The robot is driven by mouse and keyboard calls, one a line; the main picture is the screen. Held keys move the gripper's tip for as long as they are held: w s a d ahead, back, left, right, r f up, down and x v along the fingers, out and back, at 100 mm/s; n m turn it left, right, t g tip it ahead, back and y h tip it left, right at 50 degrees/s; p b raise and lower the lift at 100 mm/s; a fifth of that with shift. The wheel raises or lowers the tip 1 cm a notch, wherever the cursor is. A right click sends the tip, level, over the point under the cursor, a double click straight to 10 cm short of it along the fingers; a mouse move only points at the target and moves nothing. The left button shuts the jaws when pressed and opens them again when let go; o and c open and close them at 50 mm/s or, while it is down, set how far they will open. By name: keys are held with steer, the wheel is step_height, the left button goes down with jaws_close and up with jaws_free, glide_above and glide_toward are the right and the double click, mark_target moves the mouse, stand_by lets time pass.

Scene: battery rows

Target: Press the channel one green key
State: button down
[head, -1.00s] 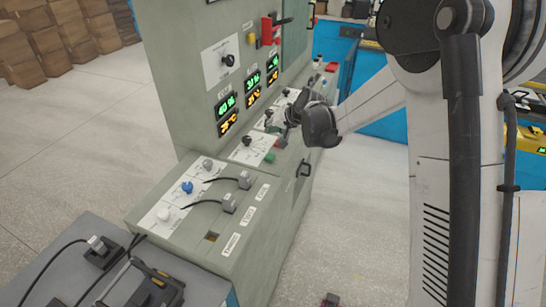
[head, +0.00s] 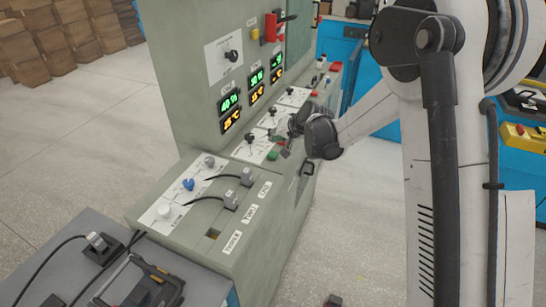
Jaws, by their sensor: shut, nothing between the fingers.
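The grey-green control cabinet (head: 222,243) carries several channel panels on its sloping desk. A small green key (head: 272,156) shows at the front edge of the nearest white panel with a black knob (head: 250,139); I take it as the channel one key. My gripper (head: 286,146) is over the desk just behind and right of this key in the picture. Its fingers are small, dark and partly hidden by my wrist, but look closed and empty. I cannot tell whether they touch anything. The gripper and wrist hide part of the neighbouring panel and its keys.
Displays (head: 230,101) stand on the upright face above the desk. Grey plugs with black cables (head: 231,200) and a blue knob (head: 188,184) are on the nearer desk section. A red lever (head: 270,28) sticks out higher up.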

mark_target(274, 154)
steer(key=shift+f+b, duration=1.2)
steer(key=shift+f, duration=0.7)
steer(key=shift+f, duration=0.2)
steer(key=shift+f+b, duration=0.25)
steer(key=shift+b, duration=0.35)
steer(key=shift+f+b, duration=0.4)
stand_by(0.3)
steer(key=shift+r, duration=0.9)
steer(key=shift+p, duration=0.3)
steer(key=shift+r+p, duration=1)
steer(key=shift+r, duration=1.5)
